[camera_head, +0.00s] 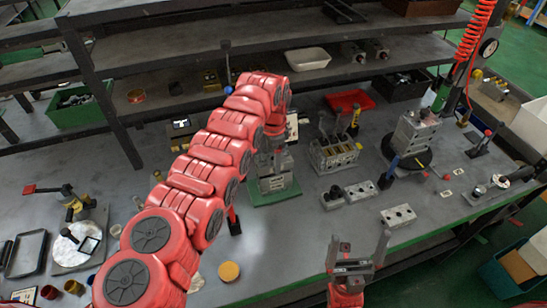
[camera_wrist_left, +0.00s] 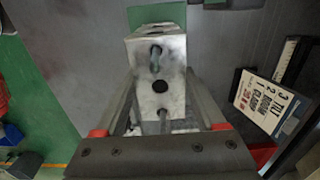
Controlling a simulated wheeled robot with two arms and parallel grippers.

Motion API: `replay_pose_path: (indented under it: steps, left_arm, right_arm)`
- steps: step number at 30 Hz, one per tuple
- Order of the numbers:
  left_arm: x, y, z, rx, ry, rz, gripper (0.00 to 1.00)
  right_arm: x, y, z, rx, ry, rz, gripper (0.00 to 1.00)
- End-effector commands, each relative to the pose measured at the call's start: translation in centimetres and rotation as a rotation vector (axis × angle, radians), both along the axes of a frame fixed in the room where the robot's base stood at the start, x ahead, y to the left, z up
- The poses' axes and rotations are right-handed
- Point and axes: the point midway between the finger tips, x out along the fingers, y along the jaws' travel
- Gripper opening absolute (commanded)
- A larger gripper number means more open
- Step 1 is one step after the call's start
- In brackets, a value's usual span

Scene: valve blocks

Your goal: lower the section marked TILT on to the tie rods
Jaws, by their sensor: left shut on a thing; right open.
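My left gripper (camera_head: 272,152) points down over the green mat at the table's middle, partly hidden by its own red arm. In the left wrist view its fingers are shut on a grey metal section (camera_wrist_left: 146,98) with a dark hole in its middle. Rod-like parts (camera_wrist_left: 155,60) show at the holes on either side; I cannot tell how far they pass through. In the head view a grey block stack (camera_head: 275,184) stands on the green mat (camera_head: 278,198) beneath the gripper. No TILT mark is legible on the held section. My right gripper (camera_head: 357,255) is open and empty near the front edge.
A valve block with yellow tops (camera_head: 335,153) stands right of the mat, with loose grey sections (camera_head: 398,215) in front. A block on a dark round stand (camera_head: 408,140) is further right. Shelves (camera_head: 180,85) close off the back.

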Motion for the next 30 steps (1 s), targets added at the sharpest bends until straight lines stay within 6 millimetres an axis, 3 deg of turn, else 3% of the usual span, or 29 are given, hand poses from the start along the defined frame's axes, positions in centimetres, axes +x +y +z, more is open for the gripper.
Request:
replay_pose_path:
  steps: [20, 21, 25, 30]
  left_arm:
    - [0.0, 0.0, -1.7, 0.0, -0.002, 0.0, 0.0]
    - [0.0, 0.0, -1.5, 0.0, -0.002, 0.0, 0.79]
    - [0.0, 0.0, -1.5, -0.001, -0.001, 0.0, 1.0]
    - [0.0, 0.0, -1.6, 0.0, 0.0, 0.0, 1.0]
  right_arm:
    - [0.0, 0.0, -1.2, 0.0, 0.0, 0.0, 1.0]
    - [0.0, 0.0, -1.1, 0.0, 0.0, 0.0, 1.0]
    - [0.0, 0.0, -1.1, 0.0, 0.0, 0.0, 1.0]
    - [0.0, 0.0, -1.1, 0.0, 0.0, 0.0, 1.0]
